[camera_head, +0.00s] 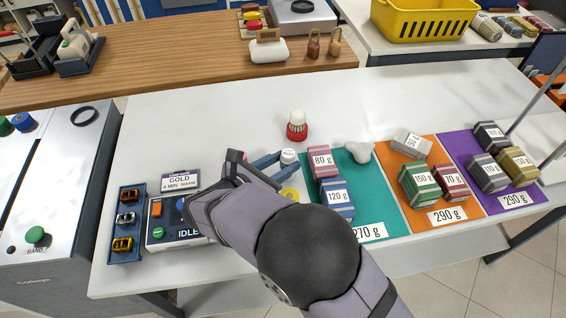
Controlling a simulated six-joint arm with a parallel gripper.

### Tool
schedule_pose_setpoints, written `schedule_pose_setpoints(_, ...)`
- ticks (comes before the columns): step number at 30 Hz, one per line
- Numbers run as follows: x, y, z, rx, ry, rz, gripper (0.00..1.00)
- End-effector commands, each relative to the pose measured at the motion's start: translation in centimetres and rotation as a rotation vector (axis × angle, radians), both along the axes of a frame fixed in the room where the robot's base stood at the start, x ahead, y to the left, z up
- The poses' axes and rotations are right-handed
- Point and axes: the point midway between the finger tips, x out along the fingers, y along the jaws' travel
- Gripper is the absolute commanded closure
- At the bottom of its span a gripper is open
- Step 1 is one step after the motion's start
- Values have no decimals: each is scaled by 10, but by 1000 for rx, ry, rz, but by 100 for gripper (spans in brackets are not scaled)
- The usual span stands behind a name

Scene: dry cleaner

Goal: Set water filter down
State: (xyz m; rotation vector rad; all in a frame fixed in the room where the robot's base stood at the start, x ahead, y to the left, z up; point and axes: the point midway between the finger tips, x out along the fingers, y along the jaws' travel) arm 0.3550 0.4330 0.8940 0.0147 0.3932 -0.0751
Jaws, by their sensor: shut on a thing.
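My gripper (279,164) reaches in from the lower right, its blue fingers pointing right above the white table. The fingers are shut on a small piece with a round white top, which I take to be the water filter (289,155). Its lower part is hidden by the fingers, and I cannot tell whether it touches the table. It is left of the teal mat (362,190) and in front of a red and white item (297,127) standing on the table.
Weight-marked blocks stand on the teal, orange (400,204) and purple (470,153) mats at right. A control box (168,232) and blue tray (127,195) are at left. A yellow disc (289,193) is partly hidden by my arm.

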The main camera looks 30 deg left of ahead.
Motion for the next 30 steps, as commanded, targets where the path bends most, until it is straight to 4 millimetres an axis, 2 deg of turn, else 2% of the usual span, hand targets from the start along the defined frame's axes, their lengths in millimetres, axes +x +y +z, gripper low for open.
schedule_pose_setpoints(5, 0, 0, -1, 0, -1, 0, 93)
schedule_pose_setpoints(6, 0, 0, -1, 0, 0, 0, 66)
schedule_pose_setpoints(8, 0, 0, -1, 0, 0, 0, 51)
schedule_pose_setpoints(9, 0, 0, -1, 0, 0, 0, 49)
schedule_pose_setpoints(20, 0, 0, 1, -1, 0, 0, 49)
schedule_pose_setpoints(28, 0, 0, 16, -2, 0, 1, 49)
schedule_pose_setpoints(30, -11, 2, 13, 3, 0, 4, 49)
